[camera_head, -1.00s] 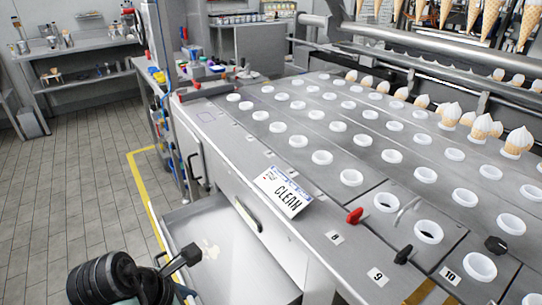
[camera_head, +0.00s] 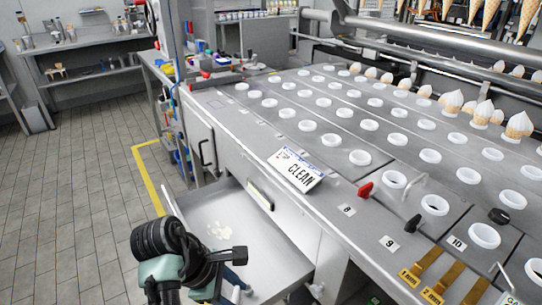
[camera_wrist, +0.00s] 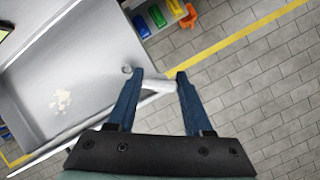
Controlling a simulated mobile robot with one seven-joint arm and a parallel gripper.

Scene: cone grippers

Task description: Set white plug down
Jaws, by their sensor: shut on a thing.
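The white plug (camera_wrist: 158,85) lies between the two blue fingertips of my gripper (camera_wrist: 156,80) in the wrist view, and the gripper is shut on it. It is a short pale cylinder, held crosswise. In the head view my gripper (camera_head: 236,283) hangs over the open metal drawer (camera_head: 190,210) at the machine's front, near its lower right part. A small white piece of the plug (camera_head: 237,294) shows by the fingers there; the rest is hidden by my arm. In the wrist view the drawer (camera_wrist: 95,50) lies to the left, with a cream-coloured spill (camera_wrist: 62,101) on its bottom.
The machine top (camera_head: 330,165) holds rows of white rings and several cones. A CLEAN sign (camera_head: 296,169), a red knob (camera_head: 365,190) and a black knob (camera_head: 413,224) are near its front edge. Coloured bins (camera_wrist: 158,17) stand beyond the drawer. Tiled floor (camera_head: 70,190) is open at left.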

